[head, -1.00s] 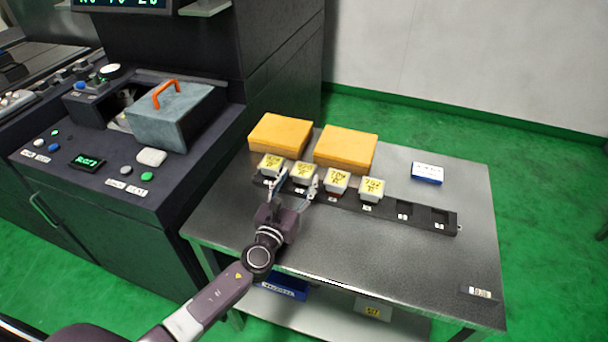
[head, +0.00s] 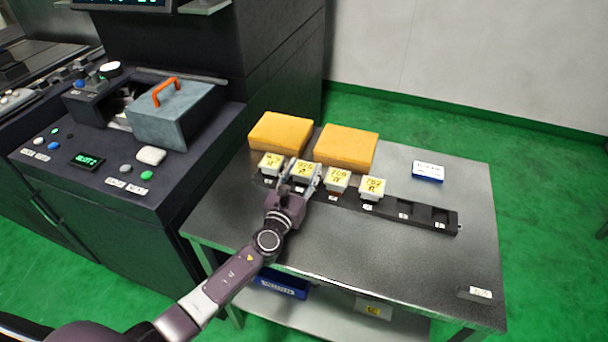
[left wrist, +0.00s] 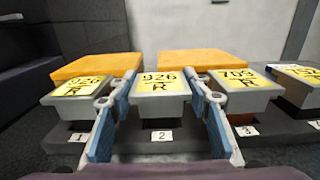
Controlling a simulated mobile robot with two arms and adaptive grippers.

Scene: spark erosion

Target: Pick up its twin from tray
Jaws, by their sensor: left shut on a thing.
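A dark tray (head: 391,209) on the metal table holds several grey blocks with yellow labels in numbered slots. My left gripper (head: 303,174) is shut on the block in slot 2 (head: 303,168), which reads "926 R" in the left wrist view (left wrist: 163,87). The block sits at its slot, one finger on each side. My right gripper is not in view.
Two orange blocks (head: 281,133) (head: 346,148) lie behind the tray. A blue-and-white box (head: 427,171) lies at the table's back right. The tray's right end has two empty slots. The machine with a grey orange-handled box (head: 176,113) stands at left.

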